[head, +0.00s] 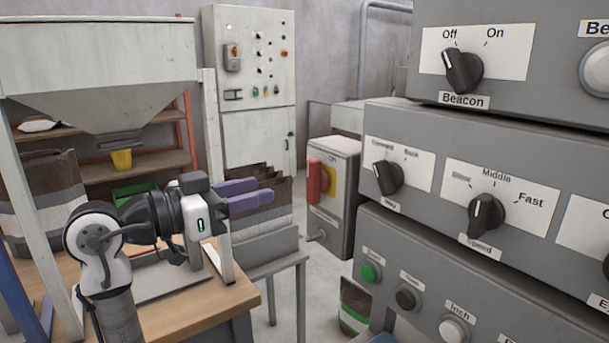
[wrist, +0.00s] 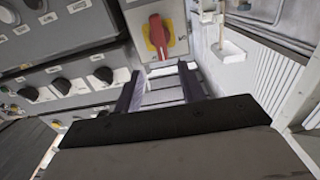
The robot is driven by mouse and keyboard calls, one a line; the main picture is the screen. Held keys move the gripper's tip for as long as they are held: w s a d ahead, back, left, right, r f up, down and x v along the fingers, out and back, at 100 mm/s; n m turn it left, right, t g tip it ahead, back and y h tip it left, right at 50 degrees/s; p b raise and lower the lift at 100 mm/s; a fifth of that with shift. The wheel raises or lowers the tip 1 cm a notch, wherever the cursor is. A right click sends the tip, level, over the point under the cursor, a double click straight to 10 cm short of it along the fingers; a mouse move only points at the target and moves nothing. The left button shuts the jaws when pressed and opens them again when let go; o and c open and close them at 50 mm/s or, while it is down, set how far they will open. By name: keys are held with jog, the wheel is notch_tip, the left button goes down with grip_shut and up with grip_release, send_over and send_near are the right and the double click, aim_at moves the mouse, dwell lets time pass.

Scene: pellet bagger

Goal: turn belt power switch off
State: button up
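A red handle (head: 315,182) on a yellow plate is mounted on a grey box (head: 338,223) right of centre in the head view. It looks like the belt power switch, but its label is too small to read. The handle stands roughly upright. In the wrist view the red handle (wrist: 157,30) is at the top, beyond the fingertips. My gripper (head: 262,190) has purple fingers, level and pointing right towards the box, with a clear gap to the handle. In the wrist view my gripper (wrist: 160,80) is open, with nothing between its fingers.
Grey control panels with black knobs, such as the speed knob (head: 486,215) and beacon knob (head: 462,71), fill the right side. Brown bags (head: 262,190) stand in a rack behind my fingers. A wooden table (head: 215,300) lies below my arm. A hopper (head: 100,60) stands at left.

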aim_at(308, 176)
jog(key=p+x, duration=0.1)
jog(key=x, duration=1)
jog(key=shift+a+p, duration=0.1)
jog(key=shift+p, duration=0.2)
jog(key=c, duration=0.6)
